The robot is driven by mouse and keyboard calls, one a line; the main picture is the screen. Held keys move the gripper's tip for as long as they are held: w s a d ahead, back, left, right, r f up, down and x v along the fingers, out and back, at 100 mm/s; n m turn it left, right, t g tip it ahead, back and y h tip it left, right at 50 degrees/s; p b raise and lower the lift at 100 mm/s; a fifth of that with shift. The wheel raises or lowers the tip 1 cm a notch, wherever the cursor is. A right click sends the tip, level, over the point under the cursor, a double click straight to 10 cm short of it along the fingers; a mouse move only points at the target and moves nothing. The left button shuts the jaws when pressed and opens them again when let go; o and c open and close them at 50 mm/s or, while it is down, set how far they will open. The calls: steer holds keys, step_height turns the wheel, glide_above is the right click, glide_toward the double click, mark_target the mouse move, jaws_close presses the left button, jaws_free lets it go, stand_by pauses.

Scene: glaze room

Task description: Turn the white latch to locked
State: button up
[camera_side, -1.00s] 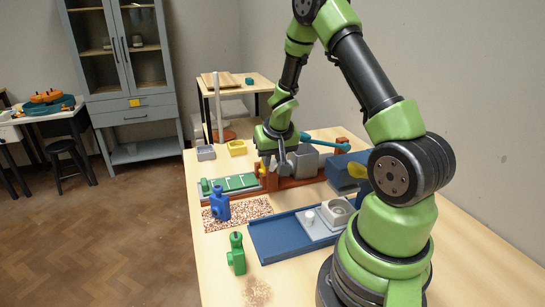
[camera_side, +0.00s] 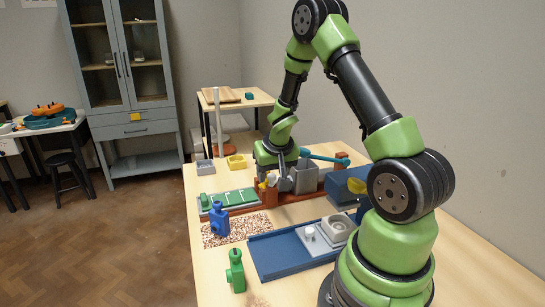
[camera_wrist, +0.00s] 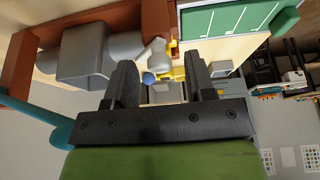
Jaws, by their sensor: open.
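A small whitish piece (camera_wrist: 155,50), which looks like the white latch, sits beside a red-brown post (camera_wrist: 156,18) in the wrist view. A blue tip and a yellow part show just below it. My gripper (camera_wrist: 160,76) is open, with one finger on either side of these parts in the picture; I cannot tell whether it touches them. In the side view my gripper (camera_side: 276,184) is low over the red-brown fixture, beside its post (camera_side: 269,195). The latch is hidden or too small to make out there.
A grey bin (camera_side: 306,176) and a teal bar (camera_side: 325,158) stand close to my gripper. A green panel (camera_side: 230,200) lies left of the post. A blue figure (camera_side: 219,219), a green figure (camera_side: 236,271) and a blue tray (camera_side: 282,256) are nearer the front.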

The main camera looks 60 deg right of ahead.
steer(key=shift+m, duration=0.3)
steer(key=m+g+h, duration=0.1)
steer(key=m, duration=0.3)
steer(key=shift+w+a, duration=0.1)
steer(key=shift+w, duration=0.05)
steer(key=m+g, duration=0.1)
steer(key=m, duration=0.2)
steer(key=shift+w+g, duration=0.1)
steer(key=shift+g, duration=0.3)
steer(key=a+r+m, duration=0.1)
steer(key=a+r, duration=0.3)
steer(key=r, duration=0.5)
steer(key=s+a+r+n+t+y, duration=0.2)
steer(key=s+a+r+n, duration=0.3)
steer(key=a, duration=0.3)
steer(key=s+a+r+n+t+y, duration=0.2)
steer(key=s+a+r+n+t, duration=0.1)
steer(key=s+a+r+n, duration=0.2)
steer(key=shift+a+r, duration=1.05)
steer(key=shift+a, duration=0.4)
